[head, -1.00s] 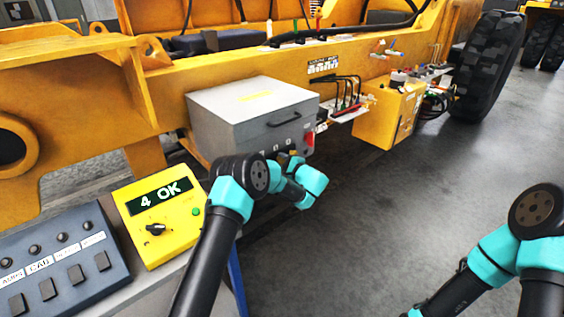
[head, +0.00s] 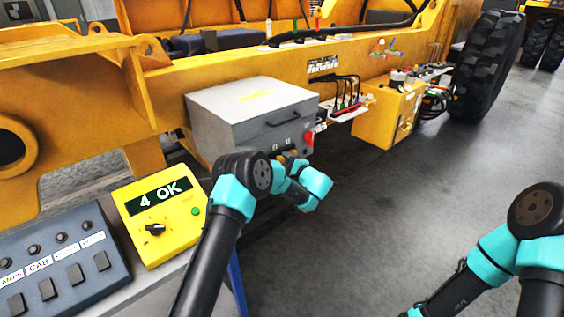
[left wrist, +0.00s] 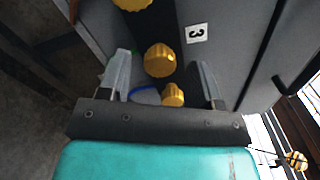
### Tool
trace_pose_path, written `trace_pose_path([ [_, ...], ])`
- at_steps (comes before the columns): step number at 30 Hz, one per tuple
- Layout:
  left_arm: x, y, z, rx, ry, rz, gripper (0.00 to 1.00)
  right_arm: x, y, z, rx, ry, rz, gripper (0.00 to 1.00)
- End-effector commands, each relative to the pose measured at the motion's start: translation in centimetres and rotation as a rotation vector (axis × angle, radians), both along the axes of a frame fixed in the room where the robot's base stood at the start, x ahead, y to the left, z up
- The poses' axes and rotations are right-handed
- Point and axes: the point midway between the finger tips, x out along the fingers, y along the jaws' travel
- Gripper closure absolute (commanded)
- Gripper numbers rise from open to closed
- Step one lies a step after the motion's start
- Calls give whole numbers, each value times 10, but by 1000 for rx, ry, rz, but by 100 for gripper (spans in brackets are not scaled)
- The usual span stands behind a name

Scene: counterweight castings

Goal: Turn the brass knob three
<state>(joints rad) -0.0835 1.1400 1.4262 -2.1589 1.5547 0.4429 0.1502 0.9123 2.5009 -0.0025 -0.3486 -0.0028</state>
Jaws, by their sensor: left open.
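The grey box (head: 255,108) on the yellow chassis has a row of small controls on its front, partly hidden by my left arm in the head view. In the left wrist view, a brass knob (left wrist: 159,60) sits between the fingertips of my open left gripper (left wrist: 162,60). A tilted label "3" (left wrist: 196,33) lies just right of this knob. Gaps show between the knob and both fingers. A second brass knob (left wrist: 173,95) shows nearer the gripper's base, and a third (left wrist: 132,4) is cut by the top edge. My right gripper is out of view.
A yellow panel (head: 160,218) reads "4 OK" beside a dark button box (head: 58,262) at the lower left. A red part (head: 309,138) is on the box's right edge. Black cables (head: 347,88) and a yellow box (head: 388,112) stand to its right. The floor at right is open.

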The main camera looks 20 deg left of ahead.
Motion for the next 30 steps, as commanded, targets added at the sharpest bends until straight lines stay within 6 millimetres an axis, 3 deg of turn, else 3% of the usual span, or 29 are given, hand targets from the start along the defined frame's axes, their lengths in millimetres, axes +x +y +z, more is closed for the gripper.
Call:
trace_pose_path([
  [21, -72, -113, 0, 1, 1, -2, 41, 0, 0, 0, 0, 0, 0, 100],
  [30, -83, -129, 0, -1, 0, 0, 41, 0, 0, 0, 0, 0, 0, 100],
])
